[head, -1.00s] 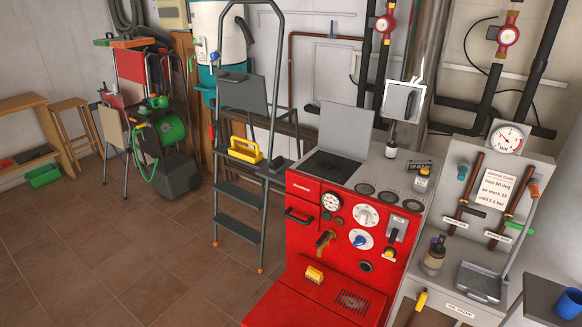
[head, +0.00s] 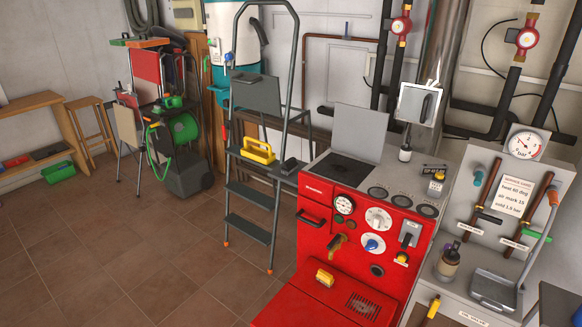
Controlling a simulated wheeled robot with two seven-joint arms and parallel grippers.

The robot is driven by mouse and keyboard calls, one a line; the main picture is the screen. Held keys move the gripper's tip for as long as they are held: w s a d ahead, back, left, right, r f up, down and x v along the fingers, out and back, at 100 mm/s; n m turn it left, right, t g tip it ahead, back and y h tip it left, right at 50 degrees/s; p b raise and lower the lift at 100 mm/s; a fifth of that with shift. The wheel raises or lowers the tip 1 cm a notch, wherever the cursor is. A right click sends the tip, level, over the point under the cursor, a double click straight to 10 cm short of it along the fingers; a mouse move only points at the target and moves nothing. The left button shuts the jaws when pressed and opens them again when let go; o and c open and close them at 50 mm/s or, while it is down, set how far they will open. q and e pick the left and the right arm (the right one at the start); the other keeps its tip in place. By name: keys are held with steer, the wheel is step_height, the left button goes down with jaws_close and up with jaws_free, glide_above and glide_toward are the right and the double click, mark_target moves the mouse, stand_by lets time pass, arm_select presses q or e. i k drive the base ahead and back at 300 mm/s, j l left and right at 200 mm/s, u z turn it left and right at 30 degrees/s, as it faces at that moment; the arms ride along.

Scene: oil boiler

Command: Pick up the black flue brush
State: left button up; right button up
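I cannot pick out the black flue brush with certainty. Two long brown-handled tools with dark cross parts hang on the grey panel at the right, a left one (head: 488,185) and a right one (head: 529,212). Small labels sit below them, too small to read. Neither of my grippers is in view.
The red boiler (head: 345,270) stands at centre right with dials and levers. A grey stepladder (head: 252,190) with a yellow-handled item (head: 258,152) is left of it. A grey dustpan (head: 495,288) is at the right. The tiled floor (head: 100,250) is clear at left.

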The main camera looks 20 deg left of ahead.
mark_target(290, 166)
steer(key=i+j+z, duration=0.2)
steer(key=j, duration=0.55)
steer(key=i+j+z, duration=0.1)
steer(key=j+z, duration=0.15)
steer(key=j, duration=0.5)
steer(key=j+z, duration=0.2)
steer(key=j, duration=0.55)
